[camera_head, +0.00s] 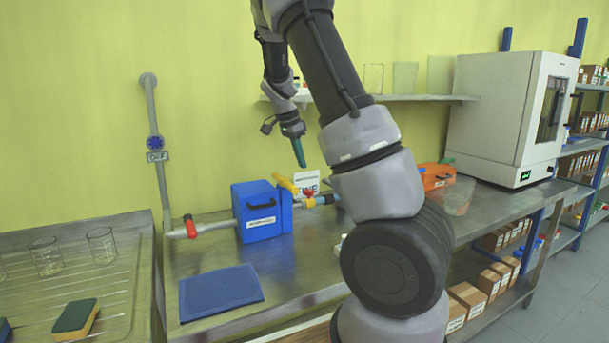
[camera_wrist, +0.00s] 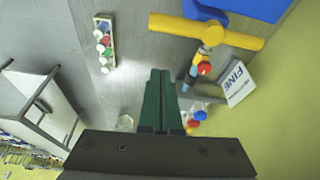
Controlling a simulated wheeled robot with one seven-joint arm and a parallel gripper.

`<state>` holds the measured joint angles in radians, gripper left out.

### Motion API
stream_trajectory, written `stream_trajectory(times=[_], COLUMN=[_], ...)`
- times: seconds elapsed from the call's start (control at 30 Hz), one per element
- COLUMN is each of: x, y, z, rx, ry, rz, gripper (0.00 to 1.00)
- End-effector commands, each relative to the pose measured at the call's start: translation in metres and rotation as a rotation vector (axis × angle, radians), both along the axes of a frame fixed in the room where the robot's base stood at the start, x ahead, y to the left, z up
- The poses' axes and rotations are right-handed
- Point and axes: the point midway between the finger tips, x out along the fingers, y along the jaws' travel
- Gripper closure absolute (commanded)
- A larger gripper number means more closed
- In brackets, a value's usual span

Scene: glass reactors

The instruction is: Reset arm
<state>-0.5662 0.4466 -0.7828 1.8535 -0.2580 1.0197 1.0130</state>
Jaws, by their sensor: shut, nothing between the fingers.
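My arm rises in front of the bench in the head view, bent at the top, with its wrist hanging down near the wall. My gripper (camera_head: 299,152) has teal-green fingers, shut and empty, pointing down above the blue box and yellow valve area. In the wrist view the gripper (camera_wrist: 159,75) shows its two green fingers side by side, touching along their length. The fingertips are apart from the bench surface.
A blue box (camera_head: 258,217) with a yellow valve handle (camera_head: 285,184) stands on the steel bench. A blue mat (camera_head: 220,290) lies in front. A wall shelf (camera_head: 425,97) holds glassware. A white oven (camera_head: 500,110) stands at right. A rack (camera_wrist: 104,43) holds several coloured caps.

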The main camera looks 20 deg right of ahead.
Motion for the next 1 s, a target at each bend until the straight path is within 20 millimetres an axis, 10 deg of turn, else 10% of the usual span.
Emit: stream_trajectory(times=[0.73,1.0], x=[-0.002,-0.046], y=[0.005,0.022], z=[0.016,0.046], rx=[0.006,0.191], ry=[-0.001,-0.045], rz=[0.003,0.168], gripper=[1.0,1.0])
